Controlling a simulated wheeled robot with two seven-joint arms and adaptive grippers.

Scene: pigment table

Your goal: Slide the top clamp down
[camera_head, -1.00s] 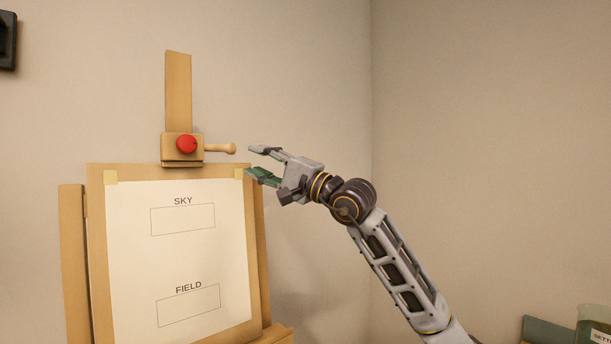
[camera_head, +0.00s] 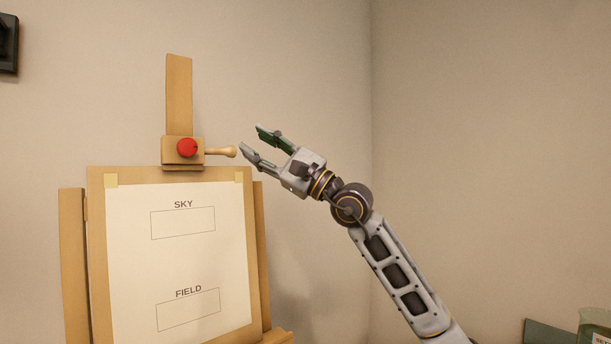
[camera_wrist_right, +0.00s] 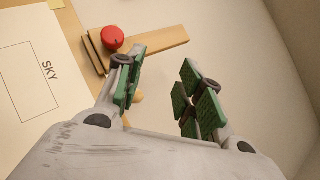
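The top clamp (camera_head: 170,158) is a wooden block with a red knob (camera_head: 187,147) and a wooden peg handle (camera_head: 222,152) pointing right. It sits on the easel's upright post (camera_head: 179,95), at the top edge of the board. In the right wrist view the clamp (camera_wrist_right: 96,50) and its red knob (camera_wrist_right: 113,38) are at upper left, beyond one finger. My right gripper (camera_head: 254,140) is open and empty, just right of the handle's end. Its green-padded fingers are spread apart (camera_wrist_right: 160,88). In the wrist view the handle is mostly hidden behind a finger. My left gripper is not in view.
The easel board (camera_head: 96,240) holds a taped white sheet (camera_head: 180,255) with boxes marked SKY and FIELD. A jar (camera_head: 596,326) stands at the lower right corner. A dark object (camera_head: 8,45) is on the wall at upper left.

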